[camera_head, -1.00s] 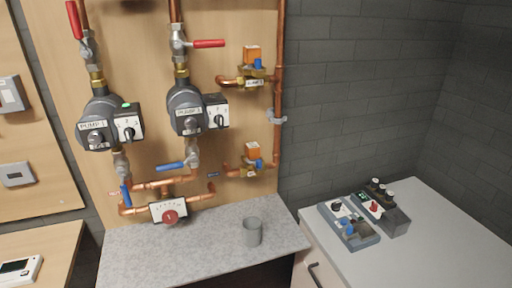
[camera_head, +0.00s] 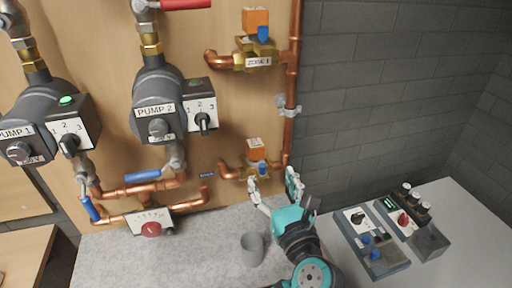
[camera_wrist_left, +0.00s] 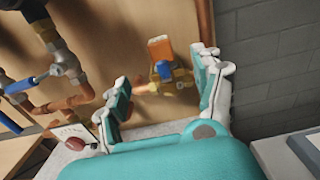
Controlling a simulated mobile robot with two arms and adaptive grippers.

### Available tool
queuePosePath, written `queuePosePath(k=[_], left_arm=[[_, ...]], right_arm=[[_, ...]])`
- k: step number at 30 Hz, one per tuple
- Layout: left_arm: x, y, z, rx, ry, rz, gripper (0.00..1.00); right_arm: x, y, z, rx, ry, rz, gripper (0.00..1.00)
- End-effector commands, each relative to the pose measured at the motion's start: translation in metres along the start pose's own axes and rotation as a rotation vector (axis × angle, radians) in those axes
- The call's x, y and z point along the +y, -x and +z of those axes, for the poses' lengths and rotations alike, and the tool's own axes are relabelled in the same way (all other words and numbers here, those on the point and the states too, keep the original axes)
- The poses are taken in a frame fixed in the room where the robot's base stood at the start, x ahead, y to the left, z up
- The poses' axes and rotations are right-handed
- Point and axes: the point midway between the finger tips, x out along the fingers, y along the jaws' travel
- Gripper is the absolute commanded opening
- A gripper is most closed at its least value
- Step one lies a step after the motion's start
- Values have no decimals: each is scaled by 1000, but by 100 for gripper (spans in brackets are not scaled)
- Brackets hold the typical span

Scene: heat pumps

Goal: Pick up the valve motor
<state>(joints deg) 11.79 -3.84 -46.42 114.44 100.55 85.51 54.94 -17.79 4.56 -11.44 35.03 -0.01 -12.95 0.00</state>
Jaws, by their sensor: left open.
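Two orange valve motors sit on brass valves on the copper pipes. The upper valve motor (camera_head: 255,20) is above the "ZONE 1" label. The lower valve motor (camera_head: 255,149) sits on its valve with a blue part (camera_head: 262,168) beside it. My left gripper (camera_head: 273,184) is open and empty, just below and in front of the lower valve. In the left wrist view the lower valve motor (camera_wrist_left: 160,48) shows beyond and between the open fingers (camera_wrist_left: 165,92), apart from them. The right gripper is not in view.
Two pumps (camera_head: 159,102) hang on the wooden board to the left. A grey cup (camera_head: 252,250) stands on the speckled counter (camera_head: 205,250) left of my arm. Control boxes (camera_head: 372,240) lie on the white surface at right.

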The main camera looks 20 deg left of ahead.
Motion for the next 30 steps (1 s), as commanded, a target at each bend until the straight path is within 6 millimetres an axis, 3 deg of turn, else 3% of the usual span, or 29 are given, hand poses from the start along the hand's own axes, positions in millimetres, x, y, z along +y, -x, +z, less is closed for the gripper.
queuePosePath(k=[2, 5, 12, 16, 24, 30], left_arm=[[1, -20, 3, -6, -4, 4, 67], [1, -40, 2, -6, -5, 3, 67], [0, -68, 1, -3, -4, 1, 67], [1, -77, 1, -4, -5, 3, 67], [0, -118, 1, -6, -6, 2, 67], [0, -128, 0, -2, -4, 1, 67]], right_arm=[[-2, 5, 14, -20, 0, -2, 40], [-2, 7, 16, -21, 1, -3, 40], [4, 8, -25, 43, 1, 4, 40], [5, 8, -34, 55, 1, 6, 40], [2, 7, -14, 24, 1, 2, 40], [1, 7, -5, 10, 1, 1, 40]])
